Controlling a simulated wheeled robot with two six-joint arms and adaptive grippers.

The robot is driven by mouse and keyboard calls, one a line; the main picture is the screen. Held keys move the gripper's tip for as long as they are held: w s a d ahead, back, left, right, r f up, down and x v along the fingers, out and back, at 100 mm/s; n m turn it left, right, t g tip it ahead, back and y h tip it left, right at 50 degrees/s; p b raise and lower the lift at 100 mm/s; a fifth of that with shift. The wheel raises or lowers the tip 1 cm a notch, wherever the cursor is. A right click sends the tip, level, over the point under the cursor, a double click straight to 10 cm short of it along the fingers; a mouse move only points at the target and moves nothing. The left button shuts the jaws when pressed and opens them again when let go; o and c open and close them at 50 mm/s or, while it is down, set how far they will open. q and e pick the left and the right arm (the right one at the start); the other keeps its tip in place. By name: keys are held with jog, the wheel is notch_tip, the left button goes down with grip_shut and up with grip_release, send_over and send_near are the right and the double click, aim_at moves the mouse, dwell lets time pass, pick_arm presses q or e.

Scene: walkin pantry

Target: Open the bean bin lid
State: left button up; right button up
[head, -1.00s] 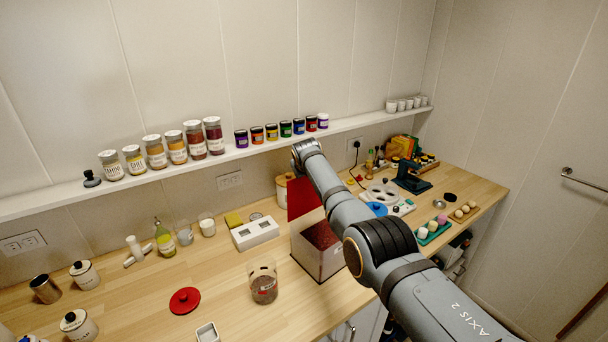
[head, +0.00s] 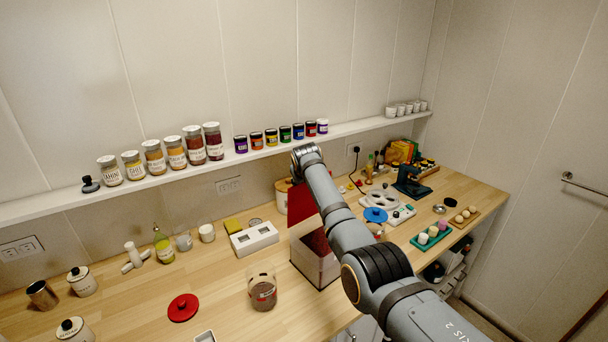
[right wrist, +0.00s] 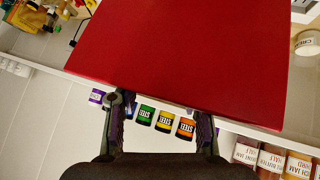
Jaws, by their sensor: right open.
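The bean bin (head: 326,268) is a pale box on the counter, with dark red beans showing in its open top. Its red lid (head: 302,204) stands raised at the bin's back left, partly hidden by my right arm. The lid (right wrist: 190,55) fills the upper middle of the right wrist view. My right gripper (right wrist: 163,108) is open, its two fingers apart at the lid's lower edge in that view; nothing shows clamped between them. I cannot tell if they touch the lid. In the head view the right gripper is hidden. My left gripper is out of view.
A white two-slot block (head: 254,239) is behind. A wall shelf (head: 235,160) with jars runs close behind the arm.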

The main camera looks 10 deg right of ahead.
jog(key=v, duration=1)
jog(key=shift+s+a, duration=0.2)
jog(key=shift+s, duration=0.15)
